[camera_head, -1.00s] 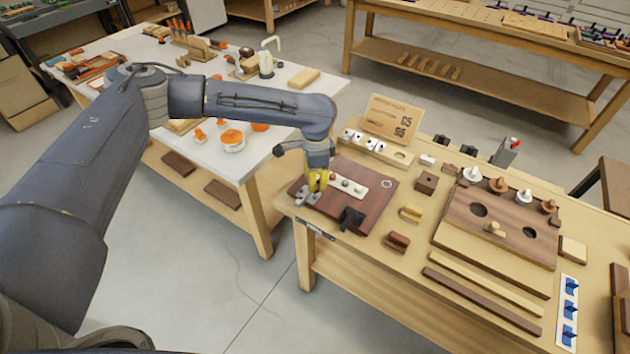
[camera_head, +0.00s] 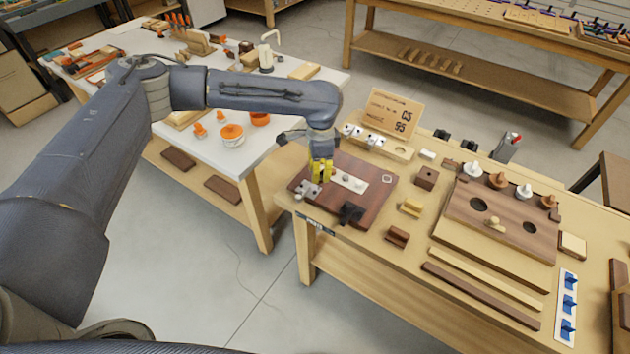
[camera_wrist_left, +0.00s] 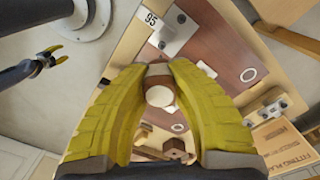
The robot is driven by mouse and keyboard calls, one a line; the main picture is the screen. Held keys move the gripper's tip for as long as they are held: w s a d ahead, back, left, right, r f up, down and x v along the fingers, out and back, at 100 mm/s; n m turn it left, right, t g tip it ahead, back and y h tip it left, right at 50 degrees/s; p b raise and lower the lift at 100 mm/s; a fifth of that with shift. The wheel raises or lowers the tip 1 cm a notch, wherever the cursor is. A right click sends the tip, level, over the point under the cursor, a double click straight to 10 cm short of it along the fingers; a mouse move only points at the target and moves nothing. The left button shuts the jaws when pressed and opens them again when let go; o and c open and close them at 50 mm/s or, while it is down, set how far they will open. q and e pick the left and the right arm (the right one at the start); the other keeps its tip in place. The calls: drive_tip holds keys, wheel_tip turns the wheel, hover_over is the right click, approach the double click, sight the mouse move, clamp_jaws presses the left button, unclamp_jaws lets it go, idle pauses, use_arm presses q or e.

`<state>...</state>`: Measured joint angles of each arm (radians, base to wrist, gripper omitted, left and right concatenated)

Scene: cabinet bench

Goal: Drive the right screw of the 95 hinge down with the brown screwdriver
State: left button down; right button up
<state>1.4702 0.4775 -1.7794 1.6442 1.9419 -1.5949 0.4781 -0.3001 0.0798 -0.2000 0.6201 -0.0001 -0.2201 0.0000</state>
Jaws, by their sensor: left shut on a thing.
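The 95 hinge is a grey metal piece on the left end of a dark red-brown board; it shows in the head view (camera_head: 307,190) and beside the "95" label in the left wrist view (camera_wrist_left: 176,35). Small round screw heads show on it. My left gripper (camera_head: 321,179) has yellow fingers pointing down just beside the hinge, over the near end of a pale strip (camera_head: 350,180). In the left wrist view the fingers (camera_wrist_left: 158,72) are shut on a small brown piece, apparently the brown screwdriver, mostly hidden. My right gripper (camera_wrist_left: 50,56) is open and empty, far off.
Small wooden blocks and a holed wooden panel (camera_head: 505,225) lie to the right. A white table (camera_head: 325,82) with orange items is behind my left arm.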

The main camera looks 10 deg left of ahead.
use_arm(q)
wheel_tip(320, 180, up, 4)
drive_tip(key=m, duration=0.4)
drive_tip(key=shift+a+r+m, duration=0.2)
drive_tip(key=shift+r+m, duration=0.35)
drive_tip(key=shift+m, duration=0.65)
drive_tip(key=shift+s+a+m, duration=0.1)
drive_tip(key=shift+a+m, duration=0.2)
drive_tip(key=shift+m, duration=0.7)
drive_tip(key=shift+f, duration=3)
drive_tip(key=shift+f, duration=0.4)
